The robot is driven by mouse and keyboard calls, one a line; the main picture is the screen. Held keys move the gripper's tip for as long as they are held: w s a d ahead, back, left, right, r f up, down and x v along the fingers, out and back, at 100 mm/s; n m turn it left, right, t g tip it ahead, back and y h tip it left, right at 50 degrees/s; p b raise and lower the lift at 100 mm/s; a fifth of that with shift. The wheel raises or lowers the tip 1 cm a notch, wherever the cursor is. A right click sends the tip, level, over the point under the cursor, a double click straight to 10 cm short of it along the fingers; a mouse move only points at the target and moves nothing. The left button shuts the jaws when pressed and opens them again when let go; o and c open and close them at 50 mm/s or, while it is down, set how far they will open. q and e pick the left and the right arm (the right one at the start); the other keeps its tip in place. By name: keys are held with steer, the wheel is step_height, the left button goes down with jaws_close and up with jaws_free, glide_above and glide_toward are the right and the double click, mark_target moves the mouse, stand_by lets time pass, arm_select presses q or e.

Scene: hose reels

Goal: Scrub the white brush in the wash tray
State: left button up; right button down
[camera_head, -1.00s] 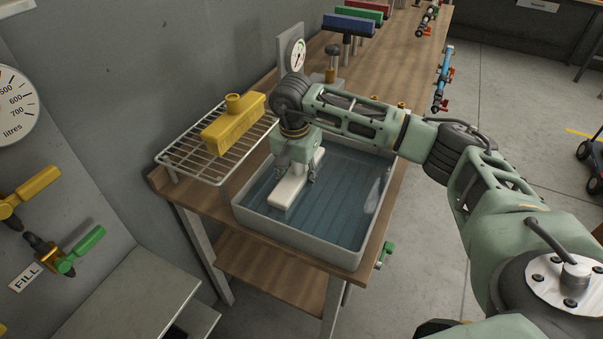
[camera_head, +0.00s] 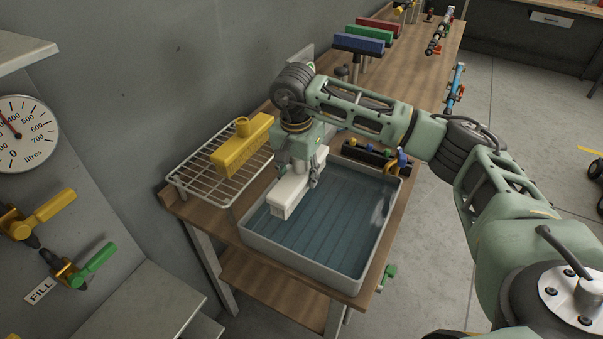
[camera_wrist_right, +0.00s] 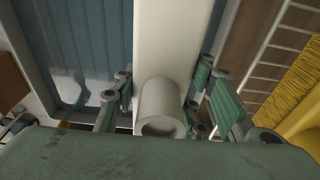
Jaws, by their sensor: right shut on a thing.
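The white brush (camera_head: 291,193) is held by my right gripper (camera_head: 299,172), over the left part of the wash tray. The wash tray (camera_head: 300,265) is grey with a ribbed, bluish bottom and stands on the wooden bench. In the right wrist view, the fingers (camera_wrist_right: 162,100) close on both sides of the round white socket of the brush (camera_wrist_right: 172,40). The brush's bristle side is mostly hidden, and it appears raised above the tray bottom. My left gripper does not show.
A yellow brush (camera_head: 241,146) lies on a wire rack (camera_head: 205,187) left of the tray. Blue (camera_head: 358,44) and red (camera_head: 379,27) brush heads stand farther back on the bench.

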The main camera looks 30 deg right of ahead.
steer(key=shift+r, duration=0.1)
steer(key=shift+r+p, duration=3.5)
steer(key=shift+r, duration=2.45)
